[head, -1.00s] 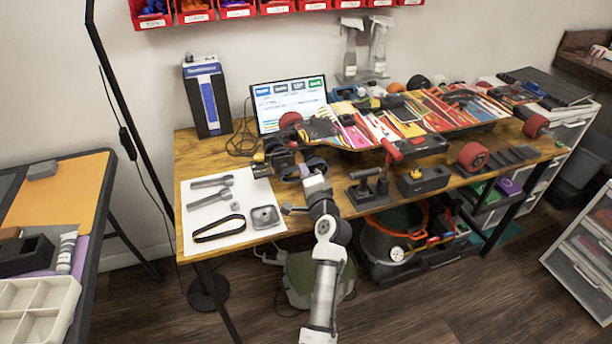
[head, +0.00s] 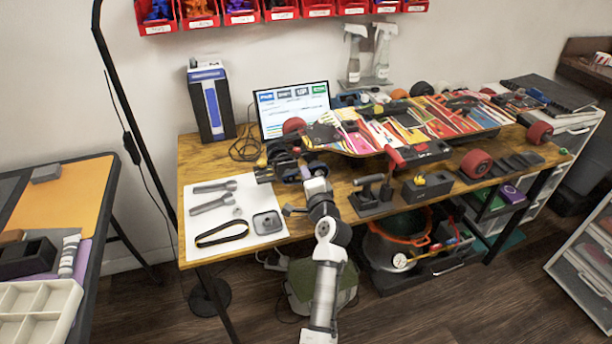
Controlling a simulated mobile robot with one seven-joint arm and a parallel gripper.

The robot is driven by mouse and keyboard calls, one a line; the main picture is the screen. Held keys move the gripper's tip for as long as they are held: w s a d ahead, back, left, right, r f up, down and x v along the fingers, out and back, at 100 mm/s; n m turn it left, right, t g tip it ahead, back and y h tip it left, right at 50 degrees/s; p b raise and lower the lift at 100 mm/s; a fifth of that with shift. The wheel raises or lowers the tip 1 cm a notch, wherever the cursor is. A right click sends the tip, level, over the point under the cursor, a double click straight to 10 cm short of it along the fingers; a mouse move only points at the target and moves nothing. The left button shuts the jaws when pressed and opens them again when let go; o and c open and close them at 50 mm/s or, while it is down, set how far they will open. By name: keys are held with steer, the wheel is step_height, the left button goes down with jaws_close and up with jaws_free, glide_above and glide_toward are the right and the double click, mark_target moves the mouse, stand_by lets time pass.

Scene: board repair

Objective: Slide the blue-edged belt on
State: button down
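A black belt loop (head: 222,235) lies flat on the white sheet at the left of the workbench; I cannot make out a blue edge on it. The skateboard (head: 400,128), with a colourful deck and red wheels, lies across the bench. Its left end has a dark drive assembly (head: 282,160) with wheels. My gripper (head: 306,172) is at this left end, close to the drive assembly. Its fingers blend into the dark parts there, so I cannot tell whether they are open or hold something. Whether a second belt is there is too small to tell.
The white sheet (head: 190,240) also holds two grey wrenches (head: 212,195) and a grey square part (head: 267,222). A monitor (head: 293,108) stands behind. Dark tool holders (head: 372,195) stand at the bench's front edge, right of my arm. A side table (head: 75,190) is at left.

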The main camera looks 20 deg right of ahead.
steer(key=shift+w, duration=0.1)
stand_by(0.6)
steer(key=c, duration=1.6)
jaws_free()
steer(key=shift+c, duration=1)
steer(key=shift+s+d, duration=0.15)
steer(key=shift+s, duration=3.65)
